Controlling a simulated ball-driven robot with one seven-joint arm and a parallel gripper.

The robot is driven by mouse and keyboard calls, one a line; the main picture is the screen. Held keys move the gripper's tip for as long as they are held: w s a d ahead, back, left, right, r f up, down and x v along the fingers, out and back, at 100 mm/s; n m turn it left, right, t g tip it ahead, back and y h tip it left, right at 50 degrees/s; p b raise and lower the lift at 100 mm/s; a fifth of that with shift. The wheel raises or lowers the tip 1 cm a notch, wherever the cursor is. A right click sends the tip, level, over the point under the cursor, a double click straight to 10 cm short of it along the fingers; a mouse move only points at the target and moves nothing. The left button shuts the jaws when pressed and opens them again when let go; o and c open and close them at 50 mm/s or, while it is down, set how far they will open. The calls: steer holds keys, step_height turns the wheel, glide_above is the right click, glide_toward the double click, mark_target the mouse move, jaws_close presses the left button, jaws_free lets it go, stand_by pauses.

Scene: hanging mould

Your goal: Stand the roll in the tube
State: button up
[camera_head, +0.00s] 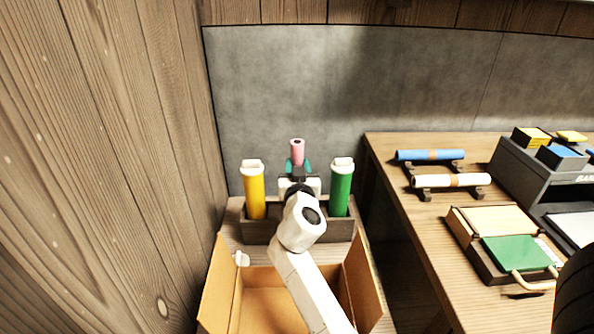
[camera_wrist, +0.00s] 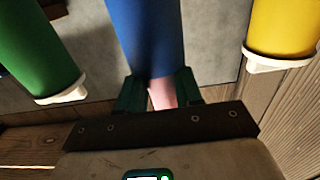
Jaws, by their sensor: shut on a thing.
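My gripper (camera_head: 295,168) is shut on a pink roll (camera_head: 297,151), which stands about upright with its top above the fingers. In the wrist view the roll (camera_wrist: 162,94) shows between the dark green fingers, at the end of a blue tube (camera_wrist: 146,35). I cannot tell whether the roll's lower end is inside that tube or only in front of or above it. The head view hides the blue tube behind my arm. A yellow tube (camera_head: 254,192) stands to the left and a green tube (camera_head: 341,190) to the right, both with pale tops.
The tubes stand in a dark holder (camera_head: 260,230) by the grey wall. An open cardboard box (camera_head: 364,275) is in front. The table (camera_head: 400,222) at right bears a blue roll (camera_head: 429,155) and a white roll (camera_head: 451,180) on stands, a green pad (camera_head: 515,252) and a grey organiser (camera_head: 530,180).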

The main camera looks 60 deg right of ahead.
steer(key=shift+s+f, duration=0.1)
steer(key=shift+f, duration=0.55)
steer(key=o, duration=0.8)
steer(key=shift+f, duration=0.1)
steer(key=o, duration=0.3)
steer(key=shift+s+a, duration=0.2)
steer(key=shift+a, duration=0.1)
steer(key=r+b+v, duration=0.1)
steer(key=v, duration=0.9)
steer(key=shift+r, duration=0.2)
